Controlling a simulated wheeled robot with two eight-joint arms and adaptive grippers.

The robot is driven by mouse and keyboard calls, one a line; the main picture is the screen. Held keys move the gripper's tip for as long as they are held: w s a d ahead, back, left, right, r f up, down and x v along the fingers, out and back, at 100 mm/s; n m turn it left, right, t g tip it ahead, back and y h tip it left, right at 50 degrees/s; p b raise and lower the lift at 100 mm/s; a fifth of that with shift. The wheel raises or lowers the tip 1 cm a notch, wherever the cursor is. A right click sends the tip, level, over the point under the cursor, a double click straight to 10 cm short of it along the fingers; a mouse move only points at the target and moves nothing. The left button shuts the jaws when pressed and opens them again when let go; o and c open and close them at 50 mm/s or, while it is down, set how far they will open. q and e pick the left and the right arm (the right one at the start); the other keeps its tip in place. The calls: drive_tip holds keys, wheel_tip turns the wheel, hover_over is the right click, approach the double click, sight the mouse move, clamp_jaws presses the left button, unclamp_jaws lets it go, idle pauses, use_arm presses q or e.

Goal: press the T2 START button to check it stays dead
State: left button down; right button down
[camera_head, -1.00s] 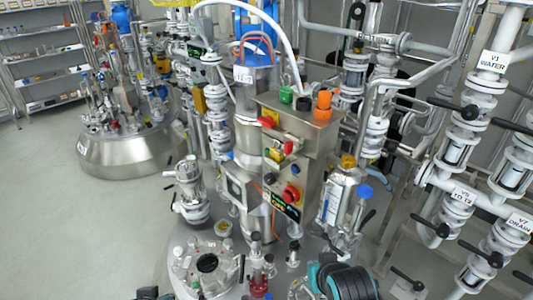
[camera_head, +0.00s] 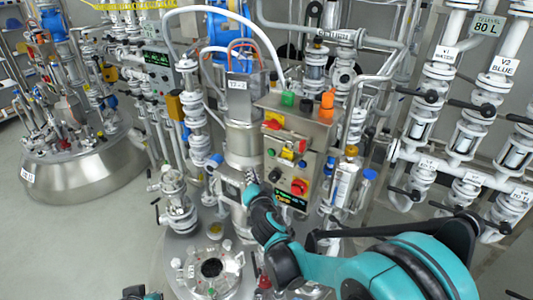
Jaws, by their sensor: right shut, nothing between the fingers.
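A steel control box (camera_head: 290,150) stands on the near vessel, its front facing me. It carries a red-and-yellow switch (camera_head: 272,124), a red-and-yellow piece (camera_head: 294,146), a black knob (camera_head: 274,175), a small blue button (camera_head: 302,163), a red mushroom button (camera_head: 298,187) and a lit display (camera_head: 291,200). I cannot read which control is T2 START. My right gripper (camera_head: 251,181) is shut and empty, left of the box's lower front, apart from the buttons as far as I can tell. My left gripper (camera_head: 140,293) shows only as a dark piece at the bottom edge.
Green, black and orange plugs (camera_head: 327,103) top the box. Hoses (camera_head: 185,12) arch over it. Labelled valves and pipes (camera_head: 440,75) fill the right. A second steel vessel (camera_head: 80,178) stands left, with clear floor (camera_head: 90,250) before it.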

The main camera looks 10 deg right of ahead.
sight(271, 153)
drive_tip(key=shift+w, duration=0.1)
idle(0.3)
drive_tip(key=shift+w+d, duration=3.05)
drive_tip(key=shift+d, duration=0.05)
drive_tip(key=shift+w, duration=0.1)
drive_tip(key=shift+w+d, duration=0.25)
drive_tip(key=shift+d, duration=0.05)
